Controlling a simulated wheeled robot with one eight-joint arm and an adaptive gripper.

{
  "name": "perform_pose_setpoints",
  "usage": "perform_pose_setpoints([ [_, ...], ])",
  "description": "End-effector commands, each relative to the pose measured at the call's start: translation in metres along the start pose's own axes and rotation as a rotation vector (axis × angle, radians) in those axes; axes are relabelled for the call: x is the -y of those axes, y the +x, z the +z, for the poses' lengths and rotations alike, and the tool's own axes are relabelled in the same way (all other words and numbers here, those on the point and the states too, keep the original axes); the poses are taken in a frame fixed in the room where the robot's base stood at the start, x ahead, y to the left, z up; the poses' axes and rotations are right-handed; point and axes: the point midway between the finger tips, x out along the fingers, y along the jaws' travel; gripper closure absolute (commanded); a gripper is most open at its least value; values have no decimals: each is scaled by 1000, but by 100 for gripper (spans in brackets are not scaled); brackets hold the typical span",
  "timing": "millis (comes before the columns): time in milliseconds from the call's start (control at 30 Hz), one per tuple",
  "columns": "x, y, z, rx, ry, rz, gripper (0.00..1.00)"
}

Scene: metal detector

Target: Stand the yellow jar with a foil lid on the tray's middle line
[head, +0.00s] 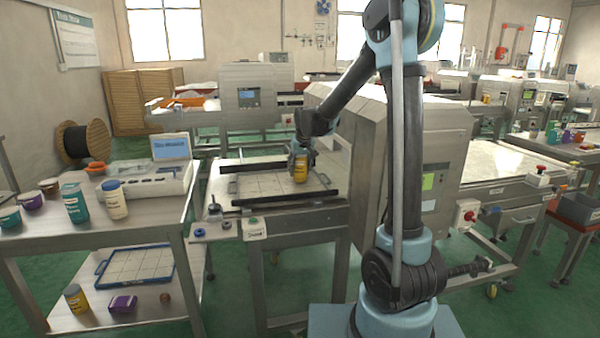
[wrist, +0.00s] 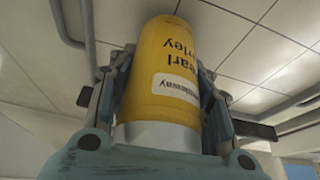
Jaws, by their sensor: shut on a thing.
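The yellow jar (head: 300,174) is upright in my gripper (head: 301,153), over the right part of a pale tray (head: 262,184) marked with grid lines. In the wrist view the jar (wrist: 172,65) shows printed lettering and a white label. Its silvery lid end (wrist: 157,137) is nearest my palm. My gripper (wrist: 165,95) is shut on the jar, a finger on each side. I cannot tell whether the jar's base touches the tray. The tray (wrist: 262,42) fills the wrist view's background; its middle line cannot be made out for certain.
Dark rails (head: 285,198) run along the tray's front and back. A metal detector housing (head: 415,150) stands close on the right. At left, a table (head: 150,212) holds jars and a scale (head: 148,178). Its lower shelf has a blue-rimmed gridded tray (head: 135,264) and another yellow jar (head: 76,299).

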Motion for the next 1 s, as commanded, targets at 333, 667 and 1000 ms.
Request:
perform_pose_setpoints([
  [333,0,8,4,0,0,0,86],
  [667,0,10,4,0,0,0,34],
  [1000,-1,5,4,0,1,0,34],
])
